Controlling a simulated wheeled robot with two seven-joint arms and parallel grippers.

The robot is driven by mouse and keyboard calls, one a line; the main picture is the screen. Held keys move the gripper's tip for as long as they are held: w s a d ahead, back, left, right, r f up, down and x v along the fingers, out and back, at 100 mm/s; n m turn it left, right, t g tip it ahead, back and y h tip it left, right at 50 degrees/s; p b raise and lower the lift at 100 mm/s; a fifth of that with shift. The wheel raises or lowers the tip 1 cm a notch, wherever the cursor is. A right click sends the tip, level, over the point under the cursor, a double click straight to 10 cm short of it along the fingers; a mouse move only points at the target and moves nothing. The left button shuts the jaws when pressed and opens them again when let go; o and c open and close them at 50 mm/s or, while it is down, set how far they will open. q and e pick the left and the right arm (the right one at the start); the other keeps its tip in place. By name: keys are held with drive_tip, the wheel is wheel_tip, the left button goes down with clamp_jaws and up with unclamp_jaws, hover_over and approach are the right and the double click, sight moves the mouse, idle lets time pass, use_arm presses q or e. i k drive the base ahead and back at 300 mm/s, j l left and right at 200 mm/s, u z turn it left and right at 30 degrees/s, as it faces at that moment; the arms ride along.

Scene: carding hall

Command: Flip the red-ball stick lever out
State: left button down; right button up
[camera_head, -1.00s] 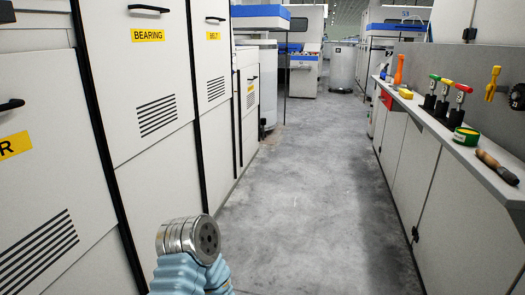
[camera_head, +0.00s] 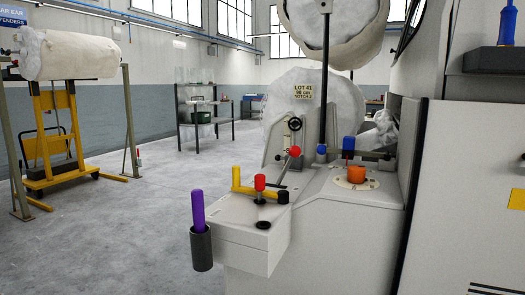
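The stick lever with the red ball (camera_head: 295,152) stands on the grey machine console in the middle of the view. Its thin metal stick (camera_head: 285,171) leans, with the ball end up and to the right. Its foot is partly hidden behind the front box's fittings. Neither of my grippers is in view.
A purple-handled tool (camera_head: 198,210) stands in a grey holder at the box's front left. An orange knob (camera_head: 356,174) and a blue-capped lever (camera_head: 348,146) are to the right. A yellow stand (camera_head: 55,140) is far left. Open floor (camera_head: 110,235) lies left of the console.

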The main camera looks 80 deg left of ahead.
sight(294, 152)
drive_tip(key=u, duration=1.6)
